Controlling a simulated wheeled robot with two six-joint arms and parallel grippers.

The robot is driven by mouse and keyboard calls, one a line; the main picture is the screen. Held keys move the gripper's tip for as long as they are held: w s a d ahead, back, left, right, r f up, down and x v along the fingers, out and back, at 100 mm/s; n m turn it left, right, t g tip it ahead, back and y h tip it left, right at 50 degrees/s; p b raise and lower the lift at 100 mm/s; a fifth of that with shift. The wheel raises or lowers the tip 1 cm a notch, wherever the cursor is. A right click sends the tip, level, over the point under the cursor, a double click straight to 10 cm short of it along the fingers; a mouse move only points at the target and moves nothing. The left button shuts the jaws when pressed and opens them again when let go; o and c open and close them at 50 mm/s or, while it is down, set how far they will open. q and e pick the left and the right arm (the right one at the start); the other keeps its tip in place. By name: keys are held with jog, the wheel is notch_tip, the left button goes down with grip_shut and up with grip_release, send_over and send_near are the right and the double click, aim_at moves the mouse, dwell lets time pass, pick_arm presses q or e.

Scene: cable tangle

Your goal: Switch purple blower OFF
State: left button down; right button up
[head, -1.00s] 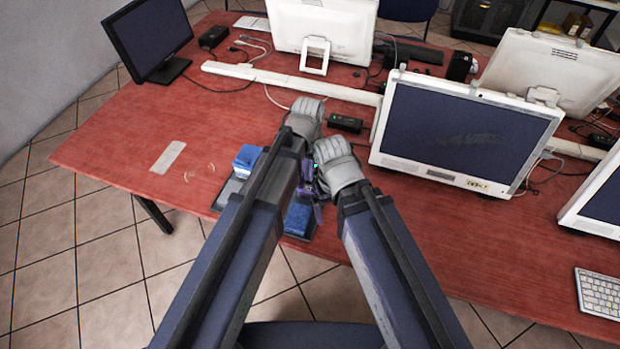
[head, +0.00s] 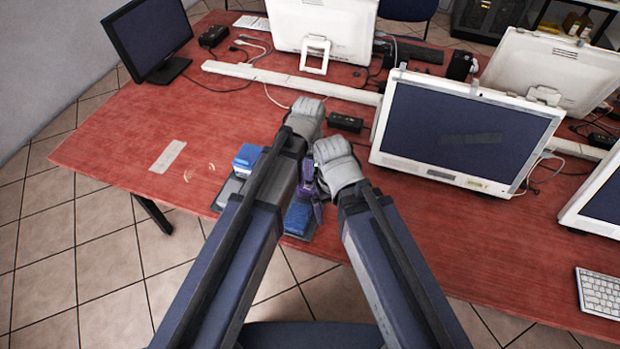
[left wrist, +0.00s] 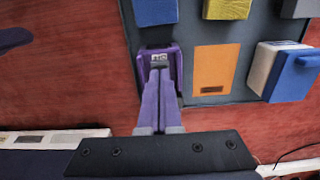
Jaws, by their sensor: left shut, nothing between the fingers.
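In the left wrist view a purple housing (left wrist: 178,58) with a dark recess and a small pale label is mounted on a grey board (left wrist: 221,60). My left gripper (left wrist: 160,80) is shut and empty, its purple-grey fingertips over the lower part of that housing. I cannot tell whether they touch it, and they cover part of it. In the head view my left gripper (head: 309,188) is a small purple patch between my two arms, low over the table, largely hidden.
Blue blocks (head: 248,157) stand beside the arms on the board. In the left wrist view an orange panel (left wrist: 216,70), a yellow block (left wrist: 226,9) and a blue-and-white box (left wrist: 280,70) lie close by. A white monitor (head: 455,130) stands right; the red table (head: 120,130) at left is mostly clear.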

aim_at(308, 183)
pick_arm(q)
jog(key=shift+f+b, duration=0.7)
jog(key=shift+f, duration=0.05)
pick_arm(e)
jog(key=shift+f, duration=0.8)
pick_arm(q)
jog(key=shift+r, duration=0.1)
pick_arm(e)
jog(key=shift+r, duration=0.1)
pick_arm(q)
notch_tip(308, 183, up, 7)
jog(key=p, duration=0.7)
pick_arm(e)
notch_tip(308, 183, up, 7)
pick_arm(q)
jog(key=shift+s, duration=0.1)
jog(key=s+a+y, duration=0.1)
jog(key=s+a, duration=0.3)
jog(key=s, duration=0.8)
jog(key=shift+a, duration=0.4)
jog(key=shift+s, duration=0.15)
